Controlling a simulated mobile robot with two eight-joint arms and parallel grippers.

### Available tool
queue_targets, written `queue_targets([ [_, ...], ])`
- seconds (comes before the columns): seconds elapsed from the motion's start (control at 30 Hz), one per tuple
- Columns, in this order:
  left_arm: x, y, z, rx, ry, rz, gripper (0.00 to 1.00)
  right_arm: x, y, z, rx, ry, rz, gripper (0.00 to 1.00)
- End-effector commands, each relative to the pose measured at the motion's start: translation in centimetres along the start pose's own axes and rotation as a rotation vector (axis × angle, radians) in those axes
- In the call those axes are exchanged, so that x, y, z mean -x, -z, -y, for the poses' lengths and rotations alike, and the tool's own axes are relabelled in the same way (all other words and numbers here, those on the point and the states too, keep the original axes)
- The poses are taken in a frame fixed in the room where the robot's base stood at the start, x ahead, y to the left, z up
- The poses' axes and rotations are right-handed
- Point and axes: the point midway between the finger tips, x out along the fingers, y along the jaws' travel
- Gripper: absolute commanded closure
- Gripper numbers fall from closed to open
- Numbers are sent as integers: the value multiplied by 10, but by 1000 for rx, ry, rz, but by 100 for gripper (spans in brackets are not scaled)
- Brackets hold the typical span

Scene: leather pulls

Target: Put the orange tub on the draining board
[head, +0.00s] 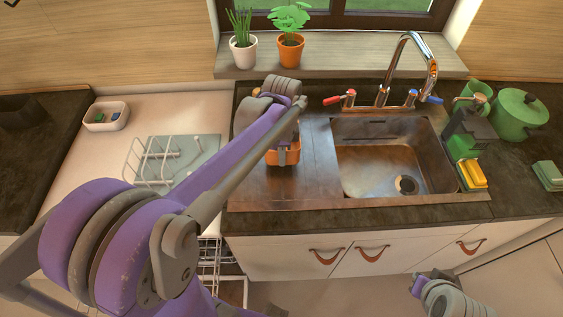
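The orange tub (290,156) shows at the end of my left arm, partly hidden by my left gripper (281,150). The gripper's grey and purple parts overlap the tub from above; I cannot tell whether its fingers are closed on it. The tub is over the brown metal draining board (300,187), left of the sink basin; whether it touches the board is unclear. My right gripper (418,287) is low at the right, in front of the cabinets and away from the tub; its opening cannot be made out.
The sink basin (375,160) and tall tap (432,70) are right of the board. Green pots (520,115), a yellow sponge (472,175) and a dark bottle stand farther right. A white wire rack (150,160) is on the left counter. Two potted plants stand on the sill.

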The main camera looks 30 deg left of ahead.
Motion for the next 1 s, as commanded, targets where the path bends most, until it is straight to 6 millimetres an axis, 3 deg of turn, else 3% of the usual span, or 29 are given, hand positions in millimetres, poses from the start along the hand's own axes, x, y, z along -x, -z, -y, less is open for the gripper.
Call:
queue_targets([
  [0.2, -31, 0, 0, 0, 0, 0, 100, -2, -3, 0, 0, 0, 3, 100],
  [0.63, -38, 0, -1, 0, -1, 1, 100, -5, -6, 0, 0, 0, 6, 100],
  [0.8, -36, 0, 0, 0, 0, 0, 68, -4, -5, 0, 0, 0, 5, 100],
  [1.0, -36, 0, 0, 0, 0, 0, 67, -4, -5, 0, 0, 0, 5, 100],
])
